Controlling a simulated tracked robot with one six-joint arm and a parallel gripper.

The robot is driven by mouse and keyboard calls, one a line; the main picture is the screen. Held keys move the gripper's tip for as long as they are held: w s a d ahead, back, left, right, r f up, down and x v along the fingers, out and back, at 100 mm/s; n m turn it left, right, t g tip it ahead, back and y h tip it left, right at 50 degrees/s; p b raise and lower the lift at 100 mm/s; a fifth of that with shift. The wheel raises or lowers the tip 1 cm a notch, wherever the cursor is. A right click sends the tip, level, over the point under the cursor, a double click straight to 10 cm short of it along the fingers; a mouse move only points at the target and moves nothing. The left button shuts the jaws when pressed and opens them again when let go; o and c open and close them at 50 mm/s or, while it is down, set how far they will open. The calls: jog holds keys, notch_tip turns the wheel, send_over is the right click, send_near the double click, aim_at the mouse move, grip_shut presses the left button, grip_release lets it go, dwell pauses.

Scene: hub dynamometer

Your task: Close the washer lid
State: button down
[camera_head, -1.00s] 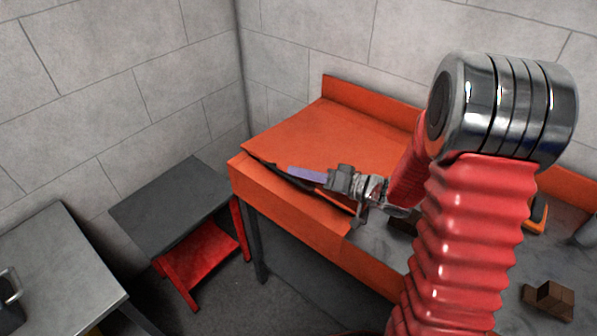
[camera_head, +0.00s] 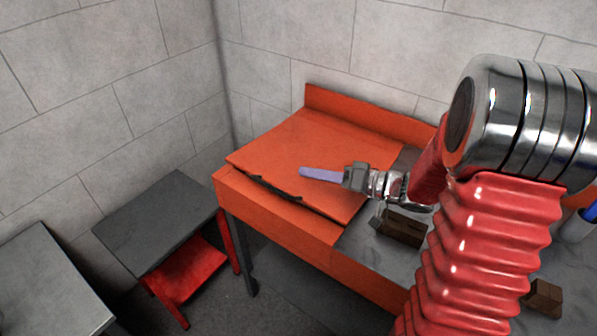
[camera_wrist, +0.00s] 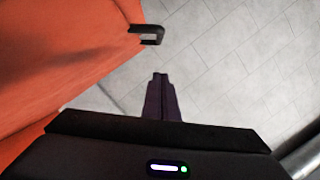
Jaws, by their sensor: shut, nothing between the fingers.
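The orange washer lid (camera_head: 300,150) lies nearly flat over the orange washer body (camera_head: 290,222) in the head view. A black handle (camera_head: 270,187) runs along its front edge, and a narrow dark gap seems to show beneath that edge. In the wrist view the lid (camera_wrist: 60,50) fills the left side and the handle end (camera_wrist: 147,33) sticks out past its edge. My gripper (camera_head: 303,173) is shut and empty, its bluish fingers in front of the lid's surface near the front edge. The shut fingertips also show in the wrist view (camera_wrist: 160,76). I cannot tell whether they touch the lid.
A grey worktop joins the washer on the right, with a brown block (camera_head: 402,228) and another brown block (camera_head: 543,298). A grey table (camera_head: 155,220) with a red frame stands left of the washer. Block walls (camera_head: 100,90) close the corner behind. Some floor shows between the tables.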

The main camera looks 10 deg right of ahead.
jog(key=shift+v, duration=2.1)
jog(key=s+a+n+g+h, duration=0.1)
jog(key=s+a+g+h, duration=0.3)
jog(key=s+a+g, duration=0.65)
jog(key=s+d+r+m+t+h, duration=0.1)
jog(key=s+d+r+t+h, duration=0.4)
jog(key=s+h, duration=0.3)
jog(key=shift+s+d+r+m+t, duration=0.2)
jog(key=shift+s+r+m+t, duration=0.3)
jog(key=shift+s+r, duration=0.3)
jog(key=shift+s+f, duration=0.1)
jog(key=shift+s, duration=0.05)
